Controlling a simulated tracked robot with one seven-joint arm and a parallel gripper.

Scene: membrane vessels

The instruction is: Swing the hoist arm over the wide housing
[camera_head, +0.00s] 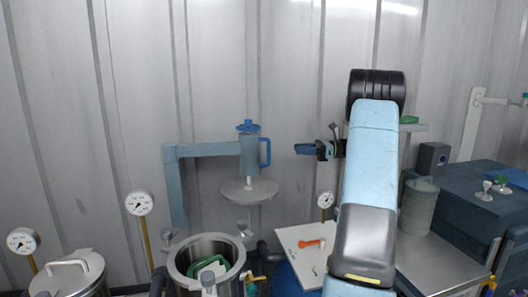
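The hoist arm (208,150) is a teal-grey beam on a post at the back wall. At its right end are a blue handwheel (248,126), a blue side handle (266,152) and a hanging round grey lid (250,191). An open, wide steel housing (180,268) stands at the front, with a green object (210,267) inside. The lid hangs higher, behind and right of its opening in the picture. My gripper (305,149) points left, right of the blue handle and apart from it. Its finger opening is too small to make out.
A lidded steel vessel (68,275) stands at front left. Gauges (139,204) rise on stems. A white board (300,245) carries an orange tool (312,243). A steel bench (435,265) with a grey-green canister (418,207) and a dark cabinet (465,195) fill the right.

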